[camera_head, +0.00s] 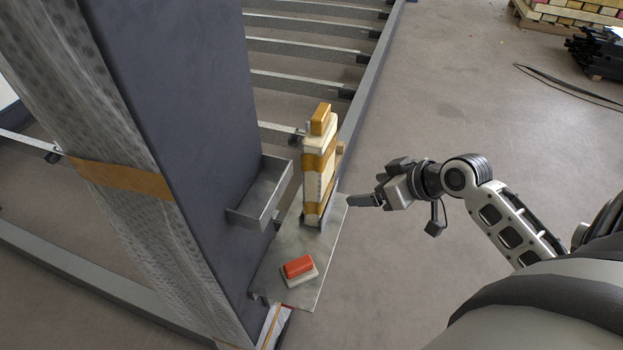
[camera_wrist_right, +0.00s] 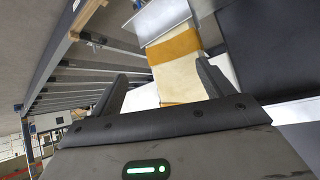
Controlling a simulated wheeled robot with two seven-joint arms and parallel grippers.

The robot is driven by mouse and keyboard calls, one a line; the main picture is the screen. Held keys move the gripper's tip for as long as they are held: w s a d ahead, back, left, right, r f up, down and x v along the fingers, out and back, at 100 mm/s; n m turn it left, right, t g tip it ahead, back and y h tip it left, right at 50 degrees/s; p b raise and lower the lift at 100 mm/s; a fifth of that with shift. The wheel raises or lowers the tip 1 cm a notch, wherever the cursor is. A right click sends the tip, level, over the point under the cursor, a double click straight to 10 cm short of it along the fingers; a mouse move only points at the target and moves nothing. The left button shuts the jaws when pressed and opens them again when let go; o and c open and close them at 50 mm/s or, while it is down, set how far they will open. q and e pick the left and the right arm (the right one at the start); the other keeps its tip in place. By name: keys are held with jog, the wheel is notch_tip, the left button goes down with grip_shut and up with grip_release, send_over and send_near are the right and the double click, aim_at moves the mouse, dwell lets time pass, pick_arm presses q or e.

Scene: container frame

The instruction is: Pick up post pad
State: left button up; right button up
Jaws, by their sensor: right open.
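The post pad seems to be the tall cream block with mustard bands (camera_head: 312,185). It stands upright on a metal plate, beside the dark post. My right gripper (camera_head: 354,200) is just right of its lower part, apart from it as far as I can tell. In the right wrist view, the cream and mustard block (camera_wrist_right: 178,72) lies beyond and between the two spread fingers of my right gripper (camera_wrist_right: 162,82), with nothing held. My left gripper is not in view.
The metal plate (camera_head: 285,243) also bears a red-topped cream block (camera_head: 298,269) near its front. A small grey tray (camera_head: 262,198) juts from the dark post (camera_head: 195,130). Metal rails (camera_head: 300,48) run behind. Open floor (camera_head: 450,90) lies to the right.

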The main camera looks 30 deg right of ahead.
jog(key=w+d+r+n+y+b, duration=0.2)
jog(key=d+r, duration=0.2)
jog(key=r, duration=0.7)
jog(key=n+y, duration=0.3)
jog(key=n, duration=0.1)
send_near(327, 114)
jog(key=shift+t, duration=0.3)
jog(key=x, duration=0.9)
jog(key=shift+a+f, duration=0.25)
jog(key=shift+f, duration=0.1)
jog(key=c, duration=1.4)
